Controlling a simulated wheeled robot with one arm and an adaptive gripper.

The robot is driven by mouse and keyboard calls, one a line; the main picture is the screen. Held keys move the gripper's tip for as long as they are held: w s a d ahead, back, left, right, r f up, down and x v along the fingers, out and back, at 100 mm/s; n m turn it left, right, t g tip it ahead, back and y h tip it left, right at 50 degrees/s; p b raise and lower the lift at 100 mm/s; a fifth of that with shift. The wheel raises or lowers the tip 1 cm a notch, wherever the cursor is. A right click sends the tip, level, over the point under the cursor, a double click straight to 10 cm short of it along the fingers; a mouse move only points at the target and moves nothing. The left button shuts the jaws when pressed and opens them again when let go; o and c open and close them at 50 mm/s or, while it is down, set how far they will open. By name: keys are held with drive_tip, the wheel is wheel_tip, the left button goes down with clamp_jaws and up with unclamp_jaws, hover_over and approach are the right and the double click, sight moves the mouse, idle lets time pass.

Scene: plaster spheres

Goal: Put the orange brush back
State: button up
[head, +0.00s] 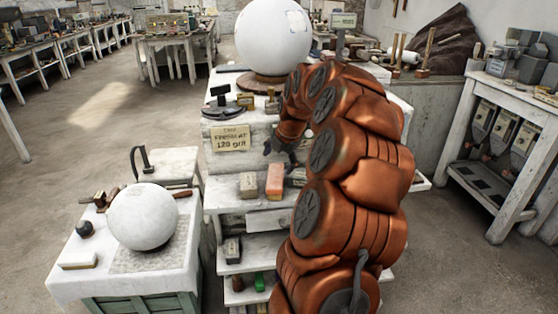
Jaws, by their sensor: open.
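An orange block-shaped thing (274,179), the only orange one of its kind I see and so likely the orange brush, lies on the upper shelf (225,200) of the white stand in the middle. Its bristles cannot be made out. My gripper (278,151) is open, with dark fingers just above and behind the orange thing in the picture. It looks empty, and I cannot tell how far apart they are in depth. My copper arm hides the right part of the stand and its shelves.
A grey-tan block (248,185) lies left of the orange thing. A paper sign (231,138) hangs above the shelf. A large white sphere (273,38) stands on top. Lower shelves hold dark and green blocks (259,282). A smaller sphere (142,217) sits on a left table. Floor (90,130) is clear.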

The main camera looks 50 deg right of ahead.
drive_tip(key=b+v, duration=0.2)
drive_tip(key=v, duration=1)
drive_tip(key=shift+r+b, duration=0.3)
drive_tip(key=shift+b, duration=0.1)
drive_tip(key=s+a+f+m+g+y, duration=0.1)
drive_tip(key=a+f+m, duration=0.1)
drive_tip(key=a, duration=0.7)
drive_tip(key=s+a+f+m, duration=0.2)
drive_tip(key=a+m, duration=0.1)
drive_tip(key=a, duration=0.5)
drive_tip(key=s+a+f+m+g+y, duration=0.1)
drive_tip(key=a+f+m, duration=0.1)
drive_tip(key=a, duration=0.7)
drive_tip(key=s+a+f+m+g, duration=0.1)
drive_tip(key=s+a+f+m, duration=0.2)
drive_tip(key=s, duration=0.4)
drive_tip(key=s+a+f+m+g, duration=0.1)
drive_tip(key=s+a+f+m, duration=0.3)
drive_tip(key=s, duration=0.3)
drive_tip(key=s+a+f+m+g+h, duration=0.1)
drive_tip(key=s+a+f+m+g, duration=0.1)
drive_tip(key=s+a+f+m, duration=0.2)
drive_tip(key=s+m, duration=0.1)
drive_tip(key=s, duration=0.2)
drive_tip(key=shift+s+f, duration=0.25)
drive_tip(key=shift+s, duration=0.1)
drive_tip(key=shift+a, duration=0.15)
wheel_tip(320, 180, up, 3)
drive_tip(key=p, duration=0.3)
drive_tip(key=shift+r, duration=0.1)
